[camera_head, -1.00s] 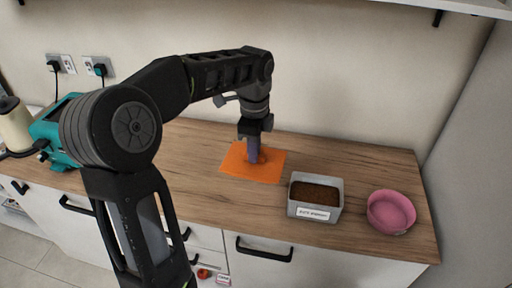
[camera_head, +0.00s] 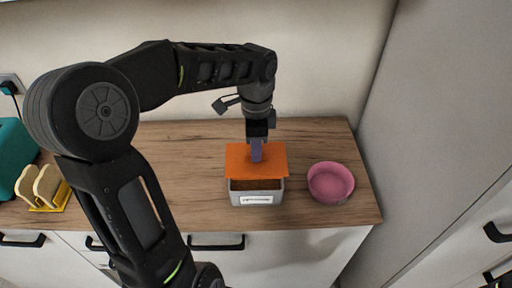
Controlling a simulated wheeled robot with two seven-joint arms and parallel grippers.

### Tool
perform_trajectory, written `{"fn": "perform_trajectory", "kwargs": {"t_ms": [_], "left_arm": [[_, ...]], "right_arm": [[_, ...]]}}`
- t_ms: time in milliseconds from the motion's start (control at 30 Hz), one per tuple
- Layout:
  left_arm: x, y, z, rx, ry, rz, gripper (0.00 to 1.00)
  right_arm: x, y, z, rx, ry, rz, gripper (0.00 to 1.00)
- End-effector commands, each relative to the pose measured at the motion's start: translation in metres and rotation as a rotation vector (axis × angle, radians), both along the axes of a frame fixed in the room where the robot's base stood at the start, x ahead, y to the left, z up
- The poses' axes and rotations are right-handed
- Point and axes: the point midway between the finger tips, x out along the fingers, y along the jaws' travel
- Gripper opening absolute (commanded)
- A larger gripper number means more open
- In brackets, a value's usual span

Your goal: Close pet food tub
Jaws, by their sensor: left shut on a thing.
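The pet food tub (camera_head: 257,198) is a grey open-topped box with a white label, standing on the wooden counter. The orange lid (camera_head: 238,160) is over the rear part of the tub's opening. A strip of brown food shows in front of it. My left gripper (camera_head: 257,152) points down and is shut on the lid's handle. I cannot tell whether the lid touches the tub's rim. My right gripper is not in view.
A pink bowl (camera_head: 330,183) stands just right of the tub. A toast rack with bread (camera_head: 45,187) and a teal appliance (camera_head: 14,158) are at the far left. The counter (camera_head: 185,150) left of the tub is clear. A tall white panel stands at the right.

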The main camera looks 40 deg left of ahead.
Motion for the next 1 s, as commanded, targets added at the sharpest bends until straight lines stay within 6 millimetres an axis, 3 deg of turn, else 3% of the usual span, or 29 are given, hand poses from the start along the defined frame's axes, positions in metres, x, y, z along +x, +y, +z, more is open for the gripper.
{"fn": "perform_trajectory", "kwargs": {"t_ms": [600, 1000], "left_arm": [[0.000, 0.000, -0.044, 0.000, 0.000, -0.001, 0.00], [0.000, 0.000, -0.047, 0.000, 0.000, -0.001, 0.00]], "right_arm": [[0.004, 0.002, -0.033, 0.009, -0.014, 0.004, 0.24], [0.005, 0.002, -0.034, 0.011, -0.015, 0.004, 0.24]]}}
